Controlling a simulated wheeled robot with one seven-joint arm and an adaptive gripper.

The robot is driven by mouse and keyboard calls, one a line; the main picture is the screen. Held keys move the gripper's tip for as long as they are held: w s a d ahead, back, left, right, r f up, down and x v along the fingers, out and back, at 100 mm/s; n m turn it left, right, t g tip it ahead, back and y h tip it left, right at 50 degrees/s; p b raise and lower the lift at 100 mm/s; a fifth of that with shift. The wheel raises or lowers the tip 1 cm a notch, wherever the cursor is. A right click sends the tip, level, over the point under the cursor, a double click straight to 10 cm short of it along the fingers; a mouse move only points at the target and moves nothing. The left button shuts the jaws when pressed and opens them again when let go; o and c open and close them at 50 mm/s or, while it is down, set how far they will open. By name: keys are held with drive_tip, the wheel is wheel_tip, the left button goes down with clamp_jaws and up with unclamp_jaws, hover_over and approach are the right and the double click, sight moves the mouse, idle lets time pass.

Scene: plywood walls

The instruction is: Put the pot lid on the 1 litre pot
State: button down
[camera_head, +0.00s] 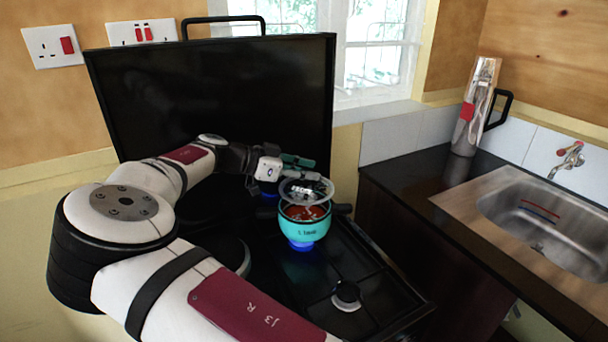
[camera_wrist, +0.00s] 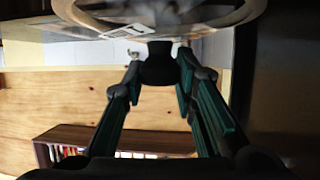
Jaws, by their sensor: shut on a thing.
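The 1 litre pot (camera_head: 303,229) is turquoise with reddish contents and stands on the stove. The pot lid (camera_head: 306,191), a round clear lid with a rim, is held just above the pot, over its back part, with the pot's opening still showing below. In the wrist view the lid (camera_wrist: 215,22) fills the top, with its dark knob (camera_wrist: 160,62) between the fingertips. My gripper (camera_head: 297,162) is shut on the knob; it also shows in the wrist view (camera_wrist: 160,66). The far rim of the pot is hidden by the lid.
The black stove (camera_head: 365,268) has a raised dark cover (camera_head: 215,95) behind the arm. To the right are a dark counter (camera_head: 405,179), a steel sink (camera_head: 540,215) and a tall silver flask (camera_head: 474,110).

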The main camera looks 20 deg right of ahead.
sight(302, 183)
drive_tip(key=shift+s+a+m+g, duration=0.2)
drive_tip(key=shift+m+g, duration=0.1)
drive_tip(key=shift+g, duration=0.1)
drive_tip(key=shift+a, duration=0.1)
drive_tip(key=shift+f+b, duration=0.55)
drive_tip(key=shift+f, duration=1.2)
drive_tip(key=shift+f, duration=0.65)
drive_tip(key=c, duration=1.2)
unclamp_jaws()
